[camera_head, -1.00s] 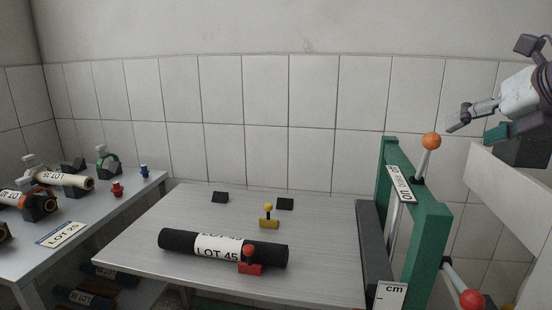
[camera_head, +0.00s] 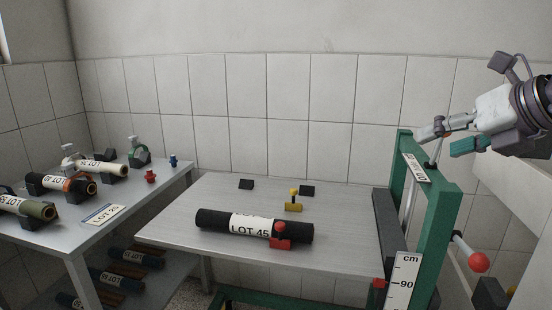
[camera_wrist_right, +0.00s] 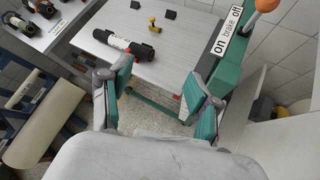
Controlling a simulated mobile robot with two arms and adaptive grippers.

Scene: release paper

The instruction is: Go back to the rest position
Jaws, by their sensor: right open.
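My right gripper (camera_head: 447,138) is at the upper right of the head view, beside the top of the green frame (camera_head: 440,215). In the right wrist view my right gripper (camera_wrist_right: 162,92) shows its two teal fingers spread wide with nothing between them. It is above and in front of the table. The brake lever's orange knob (camera_wrist_right: 267,4) shows at the top of the wrist view; in the head view it is mostly hidden behind the gripper. My left gripper is in neither view.
A side table (camera_head: 150,205) at left holds more rolls. A red knob (camera_head: 478,262) sticks out right of the frame.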

